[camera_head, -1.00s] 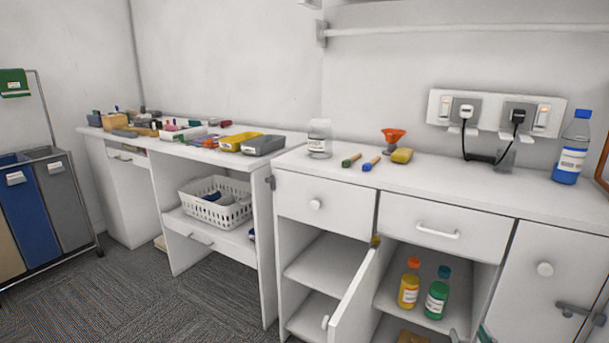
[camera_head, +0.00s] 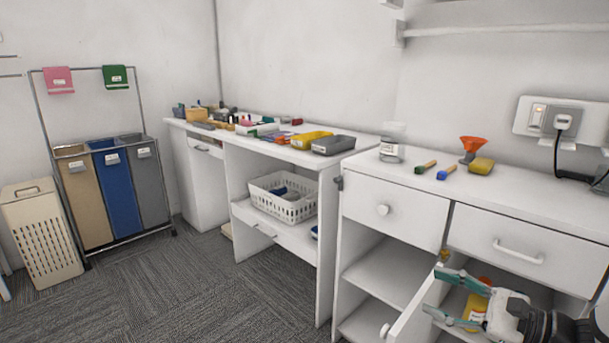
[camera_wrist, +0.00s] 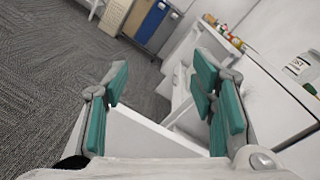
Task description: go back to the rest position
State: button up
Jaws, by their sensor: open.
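My gripper (camera_head: 448,298) is at the lower right in the head view, in front of the open lower compartment and beside the open white cabinet door (camera_head: 410,308). Its teal-padded fingers are spread apart. In the wrist view my gripper (camera_wrist: 160,105) shows both finger pairs wide apart with nothing held between them. The white door's panel (camera_wrist: 150,145) shows below and between the fingers there; I cannot tell whether they touch it. Part of the compartment behind my gripper is hidden.
The white counter (camera_head: 395,178) carries a clear jar (camera_head: 391,150), two small brushes, an orange funnel (camera_head: 470,146) and a yellow sponge (camera_head: 481,166). A white basket (camera_head: 283,204) sits on the desk's lower shelf. Sorting bins (camera_head: 118,195) stand at the left. The carpet (camera_head: 170,285) in front is clear.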

jog(key=s+a+r+n+g+y, duration=0.1)
jog(key=s+a+r+n+g, duration=0.35)
jog(key=a+n+g, duration=0.4)
jog(key=s+a+r+n+g+h, duration=0.2)
jog(key=s+a+n+g+h, duration=0.15)
jog(key=s, duration=0.45)
jog(key=s+a+r+n+g+h, duration=0.15)
jog(key=s+a+n+h, duration=0.3)
jog(key=s, duration=0.45)
jog(key=s+d+r+n+t+h, duration=0.2)
jog(key=s+d+n+h, duration=0.1)
jog(key=s+d+h, duration=0.25)
notch_tip(320, 180, up, 21)
jog(key=s+t+p, duration=0.1)
jog(key=t+p, duration=0.3)
jog(key=p, duration=1.5)
jog(key=shift+a, duration=0.2)
